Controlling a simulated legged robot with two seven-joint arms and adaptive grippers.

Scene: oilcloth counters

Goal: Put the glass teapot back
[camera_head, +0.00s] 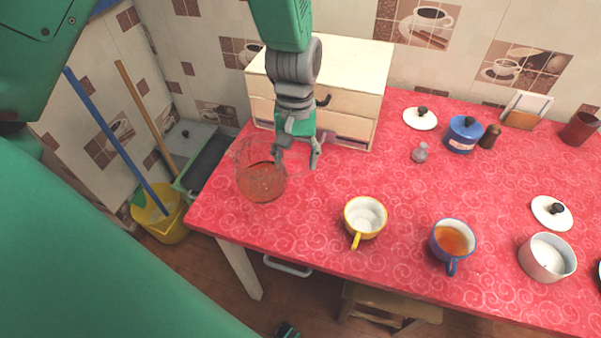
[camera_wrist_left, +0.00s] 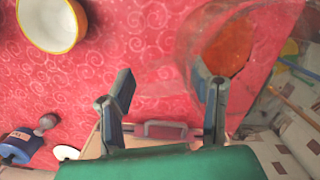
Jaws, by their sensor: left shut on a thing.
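The clear glass teapot (camera_head: 261,182) is at the left end of the red oilcloth counter, with reddish-brown contents showing low in it. My left gripper (camera_head: 297,161) comes down from above at the teapot's right side and is shut on it, seemingly by the handle. In the left wrist view the teapot (camera_wrist_left: 222,45) is at the upper right and its faint glass reaches between the fingers of the left gripper (camera_wrist_left: 166,88). I cannot tell whether its base touches the cloth. My right gripper is out of view.
A cream drawer cabinet (camera_head: 350,75) stands behind the gripper. A yellow-rimmed cup (camera_head: 365,216), a blue mug of tea (camera_head: 452,240) and a white pot (camera_head: 546,258) stand along the front edge. A blue lidded pot (camera_head: 463,134) is farther back. Bare cloth lies in the middle.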

